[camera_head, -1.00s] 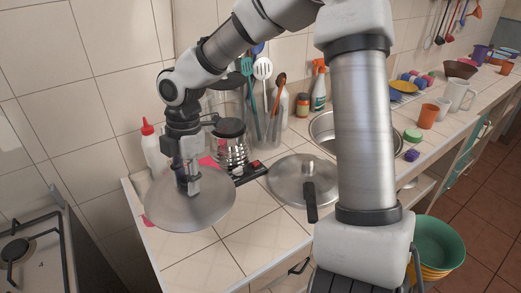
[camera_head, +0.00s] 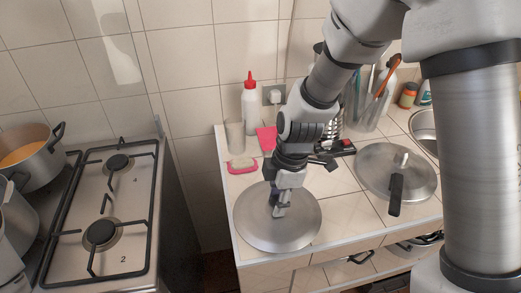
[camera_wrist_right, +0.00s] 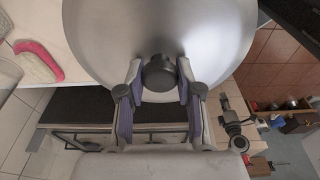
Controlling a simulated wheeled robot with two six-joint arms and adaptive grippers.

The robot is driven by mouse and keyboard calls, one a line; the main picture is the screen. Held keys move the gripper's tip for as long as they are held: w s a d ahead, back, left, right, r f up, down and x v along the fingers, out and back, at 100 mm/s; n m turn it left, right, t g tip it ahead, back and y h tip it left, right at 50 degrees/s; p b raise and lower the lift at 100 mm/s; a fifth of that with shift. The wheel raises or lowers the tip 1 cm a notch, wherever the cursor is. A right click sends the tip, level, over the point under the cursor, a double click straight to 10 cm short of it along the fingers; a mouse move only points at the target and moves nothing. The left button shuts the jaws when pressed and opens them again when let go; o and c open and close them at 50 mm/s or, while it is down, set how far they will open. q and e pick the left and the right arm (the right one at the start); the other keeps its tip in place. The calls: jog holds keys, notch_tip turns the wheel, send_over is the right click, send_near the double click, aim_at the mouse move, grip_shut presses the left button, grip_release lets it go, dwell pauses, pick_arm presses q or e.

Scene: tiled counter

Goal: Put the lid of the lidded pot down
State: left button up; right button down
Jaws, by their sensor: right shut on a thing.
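The lid (camera_head: 262,230) is a wide, round, grey metal disc with a dark knob. My right gripper (camera_head: 279,210) is above its middle and shut on the knob. In the right wrist view the two fingers stand on either side of the dark knob (camera_wrist_right: 159,73), and the lid (camera_wrist_right: 110,35) spreads out beyond them. The lid looks about level over the front left corner of the tiled counter (camera_head: 350,222). I cannot tell whether it touches the tiles. The pot itself is not clearly identifiable. My left gripper is out of view.
Behind the lid are a pink-edged sponge (camera_head: 241,166), a glass (camera_head: 235,139) and a white bottle (camera_head: 251,107). A gas hob (camera_head: 127,235) with pots is left. Clear tiles lie between lid and pan.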

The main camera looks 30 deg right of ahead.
jog(key=w+d, duration=0.1)
jog(key=w+d+p, duration=0.1)
jog(key=d, duration=0.1)
jog(key=w+d, duration=0.1)
jog(key=d, duration=0.1)
jog(key=shift+w+d+f+p, duration=0.1)
jog(key=shift+w+f+p, duration=0.1)
jog(key=shift+p, duration=0.1)
jog(key=f, duration=0.1)
jog(key=f+p, duration=0.1)
jog(key=f, duration=0.1)
jog(key=shift+w+d, duration=0.1)
jog(key=shift+d, duration=0.25)
jog(key=shift+w+f, duration=0.15)
jog(key=shift+f, duration=0.3)
jog(key=shift+f, duration=0.2)
jog(key=c, duration=0.8)
grip_release()
jog(key=shift+o, duration=0.2)
